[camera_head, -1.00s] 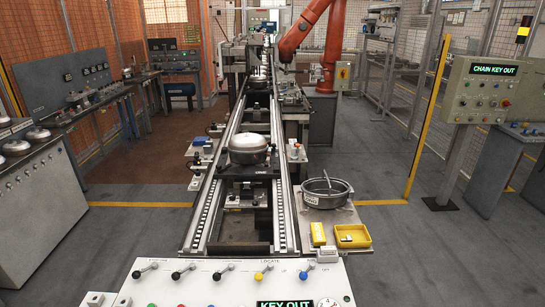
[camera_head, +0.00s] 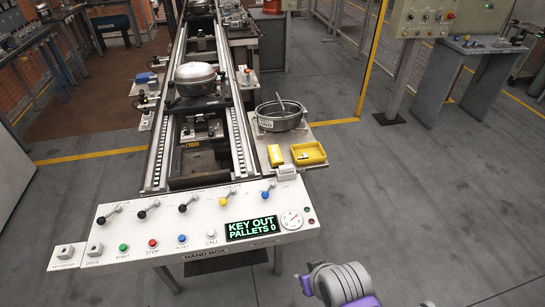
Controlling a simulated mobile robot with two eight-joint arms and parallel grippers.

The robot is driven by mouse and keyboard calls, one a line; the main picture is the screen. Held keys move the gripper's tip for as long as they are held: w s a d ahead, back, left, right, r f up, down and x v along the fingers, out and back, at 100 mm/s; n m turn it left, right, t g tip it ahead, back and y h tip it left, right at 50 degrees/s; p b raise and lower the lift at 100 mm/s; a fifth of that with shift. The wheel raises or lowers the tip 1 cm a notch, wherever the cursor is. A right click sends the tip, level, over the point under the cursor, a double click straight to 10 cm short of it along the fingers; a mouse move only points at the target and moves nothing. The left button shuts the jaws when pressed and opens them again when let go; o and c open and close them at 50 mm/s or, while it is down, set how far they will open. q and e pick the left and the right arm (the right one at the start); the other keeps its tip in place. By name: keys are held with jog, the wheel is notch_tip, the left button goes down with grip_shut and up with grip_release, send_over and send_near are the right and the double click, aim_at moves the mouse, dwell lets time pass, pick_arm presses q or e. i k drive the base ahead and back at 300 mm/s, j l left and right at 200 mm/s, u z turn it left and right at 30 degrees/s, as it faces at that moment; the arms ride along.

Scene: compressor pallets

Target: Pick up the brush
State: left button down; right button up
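A round metal pan (camera_head: 279,117) stands on the side shelf to the right of the conveyor. A thin grey handle (camera_head: 281,107) sticks up from inside it, leaning on the rim. It may be the brush, but any bristles are hidden or too small to tell. A yellow tray (camera_head: 309,153) in front of the pan holds a small pale item. A yellow block (camera_head: 275,156) stands to the tray's left. Neither gripper shows; only a grey and purple part of my arm is in view at the bottom, well short of the shelf.
The white control panel (camera_head: 130,232) with levers and buttons spans the near end of the conveyor. A domed metal compressor (camera_head: 196,79) sits on the conveyor. A yellow post (camera_head: 371,58) stands beyond the shelf. Grey floor right of the shelf is clear.

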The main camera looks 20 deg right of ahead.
aim_at(277, 159)
jog(key=i+l+z, duration=0.2)
jog(key=i, duration=0.75)
